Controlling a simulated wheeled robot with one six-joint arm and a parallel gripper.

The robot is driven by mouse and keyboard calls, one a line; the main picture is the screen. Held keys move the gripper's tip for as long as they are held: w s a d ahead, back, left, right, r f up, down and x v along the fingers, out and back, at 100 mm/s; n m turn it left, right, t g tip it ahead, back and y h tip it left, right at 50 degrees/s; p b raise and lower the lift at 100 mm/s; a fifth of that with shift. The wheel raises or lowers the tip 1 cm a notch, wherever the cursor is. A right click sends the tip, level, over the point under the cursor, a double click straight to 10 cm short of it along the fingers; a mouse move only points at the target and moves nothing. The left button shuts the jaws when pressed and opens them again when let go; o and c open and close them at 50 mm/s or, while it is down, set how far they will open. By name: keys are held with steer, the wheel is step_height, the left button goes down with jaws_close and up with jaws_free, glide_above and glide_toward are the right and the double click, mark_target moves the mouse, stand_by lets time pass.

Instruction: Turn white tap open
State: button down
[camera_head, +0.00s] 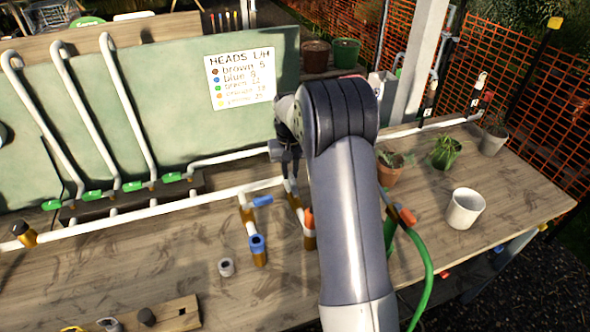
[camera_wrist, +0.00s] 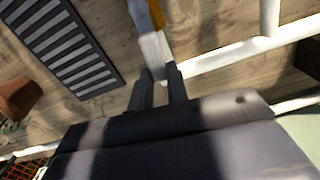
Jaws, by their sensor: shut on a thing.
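My gripper (camera_wrist: 160,72) points at the white pipework in the wrist view. Its two dark fingers are closed on a pale, flat piece (camera_wrist: 151,44), which looks like the white tap's handle. An orange-yellow fitting (camera_wrist: 157,12) shows just beyond it. A white pipe (camera_wrist: 235,55) runs off to the right of the fingers. In the head view my arm covers most of the gripper and the white tap, so I cannot tell there how far the tap is turned.
Nearby stand a blue-handled tap (camera_head: 263,201), a blue-topped brass stub (camera_head: 257,245) and an orange-topped one (camera_head: 309,220). Several green taps (camera_head: 92,195) line the left. A white pot (camera_head: 465,209), plants and a green hose (camera_head: 424,265) are right. A dark slatted grate (camera_wrist: 60,45) lies close by.

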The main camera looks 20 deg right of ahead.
steer(key=shift+a+n, duration=0.4)
steer(key=shift+n, duration=0.2)
steer(key=c, duration=1.4)
jaws_free()
steer(key=shift+o, duration=0.2)
step_height(320, 180, up, 11)
steer(key=b, duration=0.1)
